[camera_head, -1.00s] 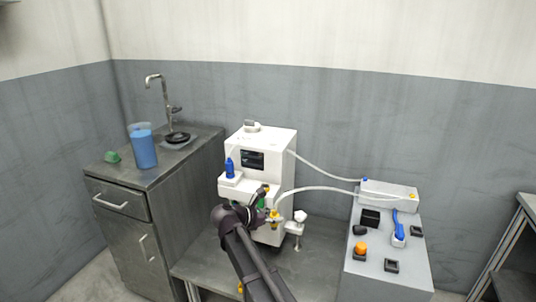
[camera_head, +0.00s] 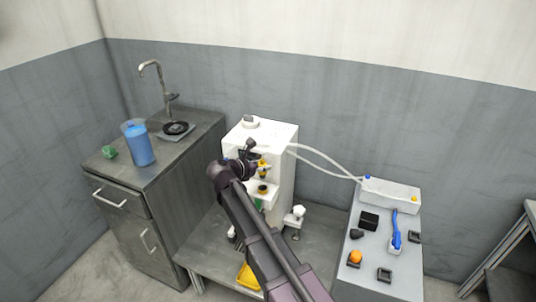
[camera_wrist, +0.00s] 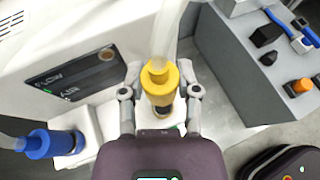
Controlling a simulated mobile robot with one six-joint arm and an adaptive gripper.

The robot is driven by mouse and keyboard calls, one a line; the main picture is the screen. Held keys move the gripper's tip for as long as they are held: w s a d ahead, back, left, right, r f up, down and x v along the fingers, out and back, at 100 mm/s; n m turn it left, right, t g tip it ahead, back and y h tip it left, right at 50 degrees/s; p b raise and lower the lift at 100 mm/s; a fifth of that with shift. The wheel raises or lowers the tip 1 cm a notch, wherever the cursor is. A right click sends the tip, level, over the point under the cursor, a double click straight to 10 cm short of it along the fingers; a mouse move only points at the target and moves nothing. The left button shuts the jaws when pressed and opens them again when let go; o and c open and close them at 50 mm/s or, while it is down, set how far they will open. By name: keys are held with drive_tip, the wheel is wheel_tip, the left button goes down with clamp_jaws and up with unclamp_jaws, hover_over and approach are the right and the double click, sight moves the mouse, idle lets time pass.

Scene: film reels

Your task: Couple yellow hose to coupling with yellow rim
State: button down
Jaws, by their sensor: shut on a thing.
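My gripper (camera_wrist: 160,106) is shut on the yellow hose end (camera_wrist: 160,86), with one finger on each side, in the wrist view. A pale tube runs up from its yellow top. In the head view my gripper (camera_head: 258,165) holds the yellow hose end above a white ledge on the front of the white machine (camera_head: 280,145). A dark coupling with a yellow rim (camera_head: 262,188) sits on that ledge, just below the hose end. They look apart in the head view. In the wrist view the hose end hides most of what is below it.
A blue hose end (camera_wrist: 45,143) stands on the machine's ledge to the left. A grey control box (camera_head: 390,240) with an orange knob is at the right. A yellow tray (camera_head: 248,275) lies under my arm. A sink counter (camera_head: 165,155) stands left.

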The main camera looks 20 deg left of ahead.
drive_tip(key=shift+a+r, duration=0.1)
drive_tip(key=shift+a, duration=0.05)
drive_tip(key=shift+w, duration=0.1)
drive_tip(key=shift+f, duration=0.2)
drive_tip(key=shift+f+b, duration=2.75)
drive_tip(key=shift+b, duration=0.15)
drive_tip(key=shift+f+b, duration=0.6)
drive_tip(key=shift+b, duration=0.05)
drive_tip(key=c, duration=0.6)
unclamp_jaws()
drive_tip(key=shift+r, duration=0.1)
drive_tip(key=shift+p+v, duration=2.15)
drive_tip(key=shift+v, duration=3.3)
